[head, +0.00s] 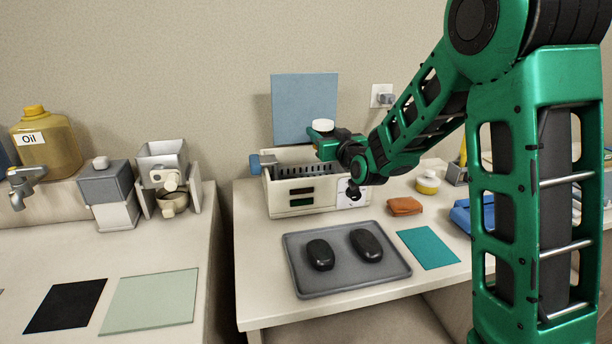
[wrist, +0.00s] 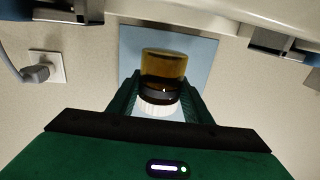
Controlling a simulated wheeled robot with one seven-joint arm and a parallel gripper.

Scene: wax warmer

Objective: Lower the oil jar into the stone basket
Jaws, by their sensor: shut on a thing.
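My gripper (head: 328,146) is above the cream warmer box (head: 290,203). It is shut on the oil jar, an amber jar (wrist: 163,66) with a dark band and a white lid. In the head view only the white lid (head: 322,125) shows clearly above my gripper; the jar's body is hidden. In the wrist view the fingers (wrist: 162,98) stand on both sides of the jar near its lid. A dark slotted rack (head: 300,171) shows inside the box's open top, with a blue handle (head: 255,164) at its left end; I cannot tell whether this is the stone basket.
A grey tray (head: 300,283) with two black stones lies in front of the box. A blue panel (head: 303,105) stands behind. A gap separates the left counter.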

